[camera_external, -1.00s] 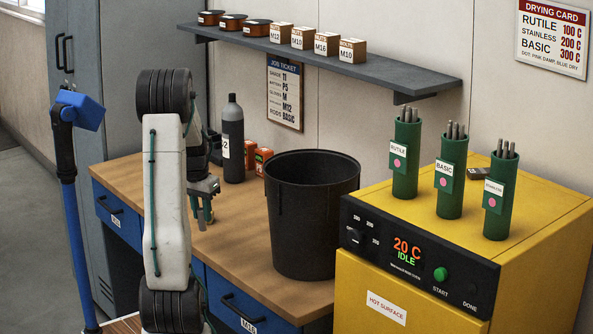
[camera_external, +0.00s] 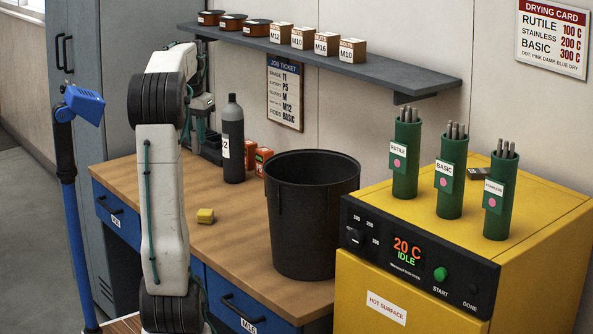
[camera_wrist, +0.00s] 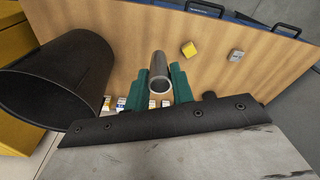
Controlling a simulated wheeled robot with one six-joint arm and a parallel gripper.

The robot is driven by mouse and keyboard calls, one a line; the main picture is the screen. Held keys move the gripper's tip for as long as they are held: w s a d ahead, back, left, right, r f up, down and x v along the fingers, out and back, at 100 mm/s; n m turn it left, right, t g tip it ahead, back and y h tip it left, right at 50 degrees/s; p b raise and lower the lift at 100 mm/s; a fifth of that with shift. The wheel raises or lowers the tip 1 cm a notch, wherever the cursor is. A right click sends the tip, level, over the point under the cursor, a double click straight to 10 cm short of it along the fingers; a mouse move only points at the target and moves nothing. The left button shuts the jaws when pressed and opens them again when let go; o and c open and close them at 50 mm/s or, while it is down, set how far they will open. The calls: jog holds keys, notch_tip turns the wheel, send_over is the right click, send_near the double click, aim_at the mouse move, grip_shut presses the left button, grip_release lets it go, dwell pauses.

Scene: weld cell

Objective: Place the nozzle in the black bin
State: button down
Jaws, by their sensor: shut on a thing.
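The nozzle (camera_wrist: 159,72) is a grey metal tube. In the wrist view it stands between the green fingers of my gripper (camera_wrist: 157,80), which is shut on it with its round open end towards the camera. In the external view my gripper (camera_external: 203,103) is raised above the back left of the bench, partly hidden behind my arm, and the nozzle cannot be made out there. The black bin (camera_external: 312,225) stands upright and open-topped on the bench, to the right of my gripper. It also shows at the left of the wrist view (camera_wrist: 75,62), apart from the nozzle.
A dark bottle (camera_external: 233,145) and orange boxes (camera_external: 262,160) stand behind the bin. The yellow oven (camera_external: 450,270) is right of it; a shelf (camera_external: 390,80) overhangs the back.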

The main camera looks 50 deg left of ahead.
aim_at(326, 246)
jog(key=shift+w+d+r, duration=0.1)
jog(key=shift+w+r, duration=0.1)
jog(key=shift+r, duration=0.45)
jog(key=shift+w+d+r, duration=0.1)
jog(key=shift+w+r, duration=0.05)
jog(key=shift+r, duration=0.45)
jog(key=w+d+m+h, duration=0.1)
jog(key=w+d+m, duration=0.8)
jog(key=d, duration=0.6)
jog(key=w+d+m+h, duration=0.1)
jog(key=w+d+m, duration=0.8)
jog(key=d, duration=0.5)
jog(key=shift+g, duration=0.3)
notch_tip(326, 246, down, 29)
jog(key=shift+a+f, duration=0.1)
jog(key=shift+a, duration=0.05)
jog(key=shift+f, duration=0.15)
jog(key=c, duration=1.2)
grip_release()
jog(key=r, duration=0.4)
jog(key=a+r, duration=0.1)
jog(key=r, duration=0.7)
jog(key=shift+s+a+r, duration=0.15)
jog(key=shift+s, duration=0.1)
